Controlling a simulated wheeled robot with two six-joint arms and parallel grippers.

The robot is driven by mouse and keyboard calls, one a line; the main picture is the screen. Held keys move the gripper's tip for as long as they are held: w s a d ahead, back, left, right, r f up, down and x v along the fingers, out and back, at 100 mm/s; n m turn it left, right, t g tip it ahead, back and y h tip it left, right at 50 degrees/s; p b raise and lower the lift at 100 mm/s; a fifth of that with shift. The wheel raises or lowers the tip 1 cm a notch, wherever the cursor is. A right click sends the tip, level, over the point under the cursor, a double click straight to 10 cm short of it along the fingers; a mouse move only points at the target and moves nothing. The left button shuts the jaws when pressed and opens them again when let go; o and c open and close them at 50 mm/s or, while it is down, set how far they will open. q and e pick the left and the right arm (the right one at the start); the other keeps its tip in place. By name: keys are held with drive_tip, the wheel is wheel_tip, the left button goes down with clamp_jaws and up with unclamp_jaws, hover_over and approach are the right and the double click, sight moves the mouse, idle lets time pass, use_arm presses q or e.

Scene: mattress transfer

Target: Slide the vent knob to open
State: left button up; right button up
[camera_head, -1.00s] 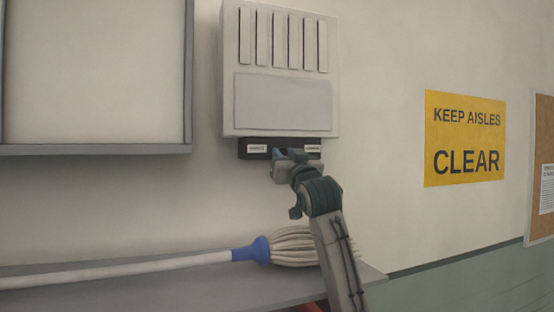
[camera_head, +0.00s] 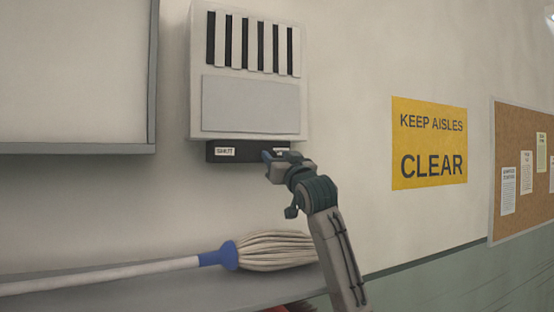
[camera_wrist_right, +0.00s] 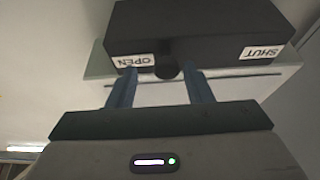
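The white vent box (camera_head: 255,105) hangs on the wall, with wide dark gaps between its upper slats. Under it is a dark slide rail (camera_head: 245,152), labelled SHUT at its left; the right label is mostly behind my gripper. In the right wrist view the rail (camera_wrist_right: 205,30) appears upside down, with OPEN at left and SHUT at right. The dark round vent knob (camera_wrist_right: 168,71) is by the OPEN label. My right gripper (camera_head: 268,156) is at the rail's right part. Its blue fingers (camera_wrist_right: 162,78) are apart, one on each side of the knob; contact is unclear. My left gripper is out of view.
A mop (camera_head: 270,251) with a blue collar lies on a grey shelf (camera_head: 180,290) below the vent. A grey-framed panel (camera_head: 70,75) is at left. A yellow KEEP AISLES CLEAR sign (camera_head: 430,143) and a cork board (camera_head: 520,150) are on the wall at right.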

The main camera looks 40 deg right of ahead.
drive_tip(key=shift+s+a+f, duration=0.1)
drive_tip(key=shift+s+f, duration=0.05)
drive_tip(key=shift+f, duration=0.05)
drive_tip(key=b+v, duration=0.6)
drive_tip(key=v, duration=0.4)
drive_tip(key=shift+s+b, duration=0.25)
drive_tip(key=shift+b, duration=0.15)
